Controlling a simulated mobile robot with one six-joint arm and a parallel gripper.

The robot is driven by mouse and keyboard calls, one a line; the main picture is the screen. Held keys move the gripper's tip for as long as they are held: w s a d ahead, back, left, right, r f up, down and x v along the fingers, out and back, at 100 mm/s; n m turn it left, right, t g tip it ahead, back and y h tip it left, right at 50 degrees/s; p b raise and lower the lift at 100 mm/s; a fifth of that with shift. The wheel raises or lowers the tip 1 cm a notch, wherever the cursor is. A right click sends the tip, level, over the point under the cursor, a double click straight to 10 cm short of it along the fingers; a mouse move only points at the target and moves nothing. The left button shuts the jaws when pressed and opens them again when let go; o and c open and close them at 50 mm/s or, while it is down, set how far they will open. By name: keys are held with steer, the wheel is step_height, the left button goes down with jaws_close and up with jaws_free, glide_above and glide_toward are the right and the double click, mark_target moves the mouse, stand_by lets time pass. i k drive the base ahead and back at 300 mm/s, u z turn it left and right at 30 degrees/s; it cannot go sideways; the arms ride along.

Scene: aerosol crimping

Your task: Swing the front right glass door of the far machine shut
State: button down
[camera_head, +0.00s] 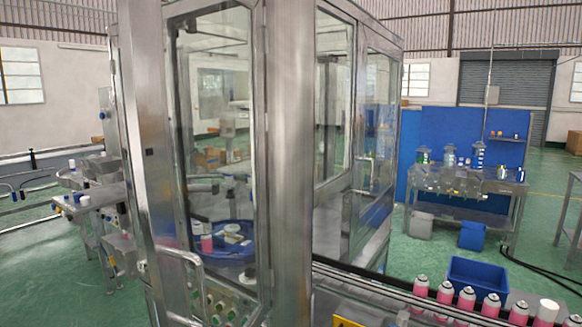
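A tall steel-framed machine with glass panels fills the middle of the head view. A framed glass door panel (215,120) faces me at its front, with a wide steel upright (145,130) on its left. A bar handle (182,258) stands out low on that upright. Another broad steel post (285,150) is at the panel's right. I cannot tell from this view whether the panel stands ajar or flush. Blue round tooling with cans (232,232) shows through the glass. My gripper is not in view.
A conveyor (375,290) with pink cans (466,298) and a blue bin (478,276) runs at the lower right. A steel bench (470,185) stands before a blue panel. A small steel station (90,195) is at left. Green floor (425,250) lies open between.

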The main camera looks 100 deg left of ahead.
mark_target(140, 27)
steer(key=u, duration=0.3)
steer(key=k, duration=0.15)
steer(key=u, duration=3.1)
steer(key=i, duration=1.15)
steer(key=u, duration=0.2)
